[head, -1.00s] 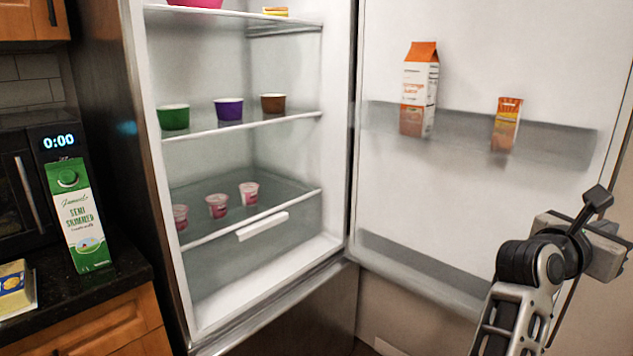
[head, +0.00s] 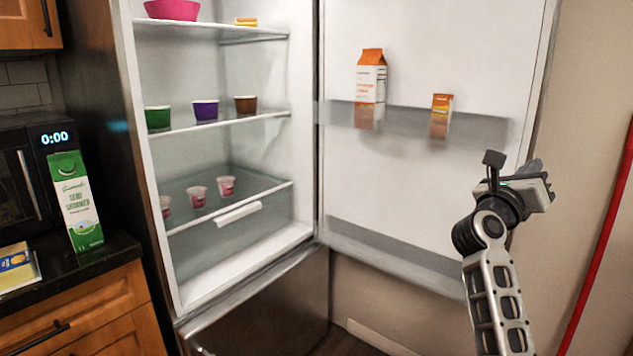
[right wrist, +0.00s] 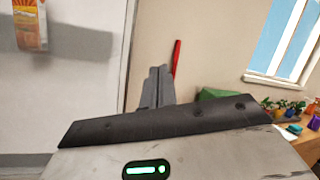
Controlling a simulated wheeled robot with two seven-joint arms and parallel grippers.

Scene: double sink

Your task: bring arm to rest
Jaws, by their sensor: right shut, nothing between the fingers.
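My right arm rises at the right of the head view. Its gripper (head: 537,178) is in front of the open fridge door's right part, apart from the door as far as I can tell. In the right wrist view its two fingers (right wrist: 157,88) are together with nothing between them. They point toward a bare wall right of the fridge door's edge. My left gripper shows in neither view.
The fridge door (head: 420,190) stands open, with an orange juice carton (head: 371,77) and a small orange carton (head: 440,115) on its shelf. Cups and bowls stand on the fridge shelves. A milk carton (head: 76,203) stands on the counter (head: 95,260). A cluttered table (right wrist: 306,143) is at right.

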